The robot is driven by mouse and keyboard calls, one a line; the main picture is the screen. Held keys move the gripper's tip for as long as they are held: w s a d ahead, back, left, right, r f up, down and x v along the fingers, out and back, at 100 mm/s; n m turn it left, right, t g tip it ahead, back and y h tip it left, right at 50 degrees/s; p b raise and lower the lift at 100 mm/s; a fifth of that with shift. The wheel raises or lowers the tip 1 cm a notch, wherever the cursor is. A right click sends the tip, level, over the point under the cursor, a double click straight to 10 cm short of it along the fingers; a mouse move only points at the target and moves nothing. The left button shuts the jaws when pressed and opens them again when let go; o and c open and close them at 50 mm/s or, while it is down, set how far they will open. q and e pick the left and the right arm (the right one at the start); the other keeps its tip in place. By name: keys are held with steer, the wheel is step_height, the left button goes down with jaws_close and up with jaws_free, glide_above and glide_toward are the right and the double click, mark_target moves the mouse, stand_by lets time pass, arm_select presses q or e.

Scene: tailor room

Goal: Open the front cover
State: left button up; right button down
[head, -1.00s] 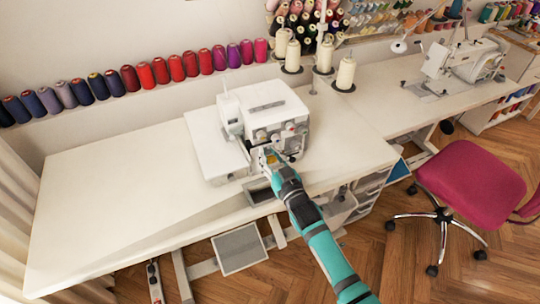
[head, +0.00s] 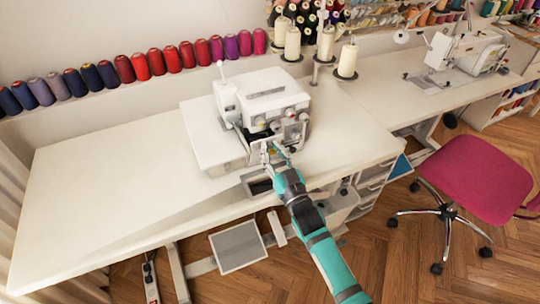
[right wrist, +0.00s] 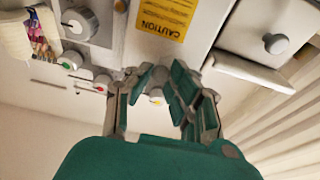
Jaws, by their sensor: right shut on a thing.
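The white overlock sewing machine (head: 262,95) stands on the table, with dials and a dark gap across its front. My right gripper (head: 268,155) is at the machine's lower front, shut on the front cover. In the right wrist view, the fingers (right wrist: 157,78) close at the edge of the pale cover panel (right wrist: 215,25), just below a yellow caution label (right wrist: 166,17). The exact grip is partly hidden by the fingers, and I cannot tell how far the cover stands from the body. My left gripper is out of view.
The white table (head: 110,190) is clear to the left of the machine. Cream thread cones (head: 292,43) stand behind it at the right. A magenta chair (head: 472,178) stands to the right. A foot pedal (head: 238,247) is below the table.

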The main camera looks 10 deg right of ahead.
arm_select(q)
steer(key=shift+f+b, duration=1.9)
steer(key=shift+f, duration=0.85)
arm_select(e)
steer(key=shift+s+d+f+t+y, duration=0.2)
steer(key=shift+s+f+t, duration=0.3)
steer(key=shift+s+f, duration=0.3)
steer(key=shift+s+d+f+t+y, duration=0.1)
steer(key=shift+s+d+f+t, duration=0.1)
steer(key=shift+s+f+t, duration=0.55)
steer(key=shift+f+g, duration=0.25)
